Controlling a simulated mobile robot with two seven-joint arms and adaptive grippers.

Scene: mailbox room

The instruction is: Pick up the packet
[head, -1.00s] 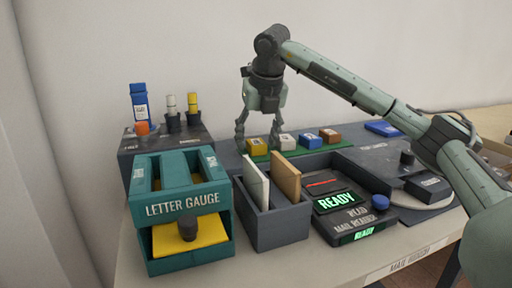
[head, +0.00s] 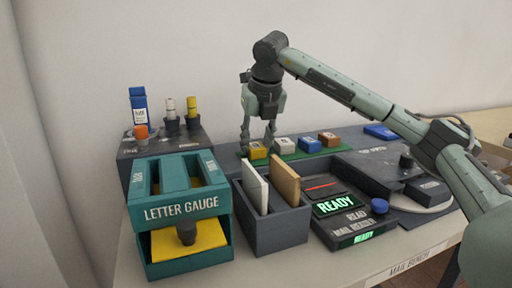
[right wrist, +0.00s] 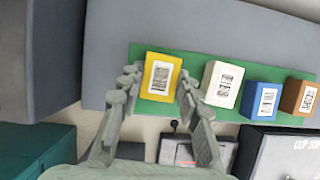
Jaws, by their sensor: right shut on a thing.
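Several small labelled packets stand in a row on a green mat (head: 335,152): yellow (head: 258,153), white (head: 285,145), blue (head: 310,144) and brown (head: 328,139). My right gripper (head: 256,147) is down at the yellow packet, at the left end of the row. In the right wrist view, its fingers (right wrist: 158,82) are shut on the two sides of the yellow packet (right wrist: 160,77), whose barcode label faces up. The packet still appears to rest on the mat. The white packet (right wrist: 224,84) stands close to the right finger. My left gripper is out of view.
A dark bin (head: 278,232) with two upright envelopes stands in front. A teal letter gauge (head: 180,213) is at left, a mail reader (head: 352,222) showing READY at right. Marker-like items stand on a dark block (head: 190,143) at the back left.

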